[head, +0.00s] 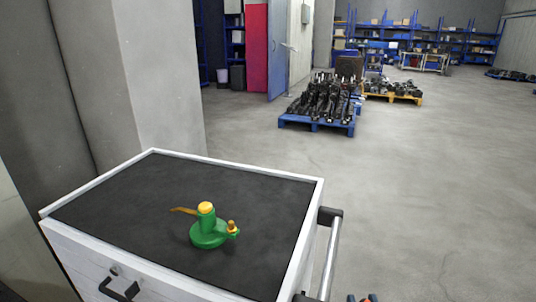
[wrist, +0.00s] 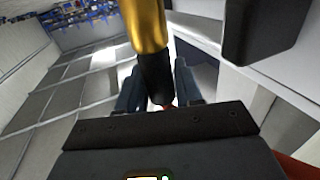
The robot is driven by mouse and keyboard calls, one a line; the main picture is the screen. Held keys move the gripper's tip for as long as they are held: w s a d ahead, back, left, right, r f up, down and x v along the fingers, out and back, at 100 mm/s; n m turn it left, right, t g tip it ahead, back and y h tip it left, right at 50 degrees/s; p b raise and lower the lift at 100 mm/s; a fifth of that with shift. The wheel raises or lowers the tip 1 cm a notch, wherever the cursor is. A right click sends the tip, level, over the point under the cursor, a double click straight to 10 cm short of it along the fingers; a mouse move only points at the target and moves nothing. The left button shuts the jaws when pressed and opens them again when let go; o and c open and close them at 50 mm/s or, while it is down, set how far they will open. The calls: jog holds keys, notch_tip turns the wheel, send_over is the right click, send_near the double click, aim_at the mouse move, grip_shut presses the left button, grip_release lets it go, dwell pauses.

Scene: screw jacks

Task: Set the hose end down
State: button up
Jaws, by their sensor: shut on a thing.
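In the wrist view a gold cylinder with a black end, which I take to be the hose end (wrist: 147,25), runs down from the top edge to between my fingers. My gripper (wrist: 158,84) is shut on its black part. In the head view only the two fingertips of my gripper (head: 362,298) show at the bottom edge, right of the cart and its handle.
A white cart (head: 305,235) with a black mat top carries a green jack (head: 208,232) with a yellow cap and orange lever. A metal handle (head: 330,258) runs along its right side. Much of its top is clear. Loaded pallets (head: 318,124) stand farther back; the floor between is free.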

notch_tip(320, 180, down, 6)
jog(key=w+d, duration=0.2)
jog(key=shift+d+f, duration=0.15)
jog(key=shift+d, duration=0.2)
dwell(0.9)
